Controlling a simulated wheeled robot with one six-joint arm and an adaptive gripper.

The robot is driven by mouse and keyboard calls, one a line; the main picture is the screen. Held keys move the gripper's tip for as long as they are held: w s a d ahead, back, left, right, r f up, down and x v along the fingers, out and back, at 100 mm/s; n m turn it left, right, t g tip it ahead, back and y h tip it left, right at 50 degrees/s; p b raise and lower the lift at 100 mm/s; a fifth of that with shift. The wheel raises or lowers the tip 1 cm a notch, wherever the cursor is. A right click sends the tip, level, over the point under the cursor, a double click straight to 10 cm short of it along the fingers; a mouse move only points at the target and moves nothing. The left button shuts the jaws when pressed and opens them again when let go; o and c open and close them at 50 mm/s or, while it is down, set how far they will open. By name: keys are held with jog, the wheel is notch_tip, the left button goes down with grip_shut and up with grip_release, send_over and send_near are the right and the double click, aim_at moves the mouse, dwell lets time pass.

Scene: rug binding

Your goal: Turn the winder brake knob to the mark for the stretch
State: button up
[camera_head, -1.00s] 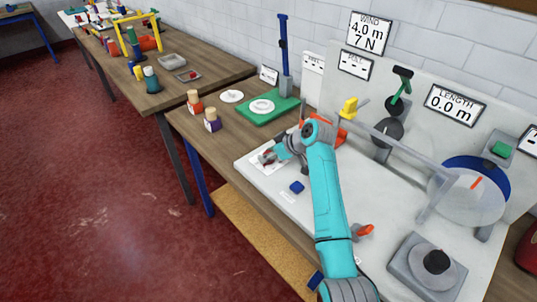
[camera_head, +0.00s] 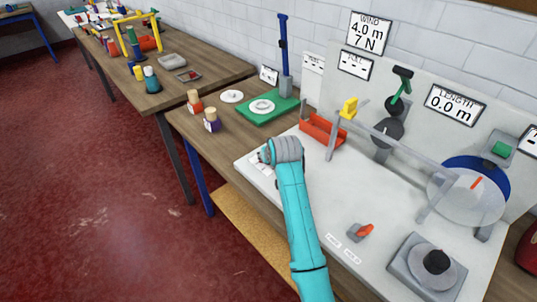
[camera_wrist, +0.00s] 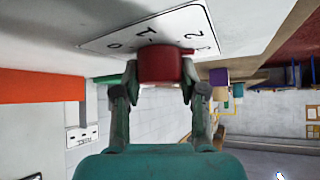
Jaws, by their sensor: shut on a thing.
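The red brake knob (camera_wrist: 160,66) stands on a white dial plate (camera_wrist: 120,38) with black numerals, among them a 2, seen inverted in the wrist view. My gripper (camera_wrist: 159,80) is shut on the knob, one finger on each side. In the head view, my wrist covers the knob, and only part of the dial plate (camera_head: 259,167) shows at the left end of the white bench board (camera_head: 330,190).
An orange tray (camera_head: 322,129) lies behind my wrist; a clear guard and a blue winder wheel (camera_head: 470,186) are to the right. An orange lever (camera_head: 361,231) and a black knob (camera_head: 437,262) sit front right. Signs read wind 4.0 m, 7 N (camera_head: 369,32) and length 0.0 m (camera_head: 455,105).

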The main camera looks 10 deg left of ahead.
jog(key=shift+m, duration=0.3)
jog(key=o, duration=1.1)
jog(key=shift+o, duration=0.2)
jog(key=v, duration=1.2)
jog(key=shift+a, duration=0.2)
jog(key=shift+s, duration=0.1)
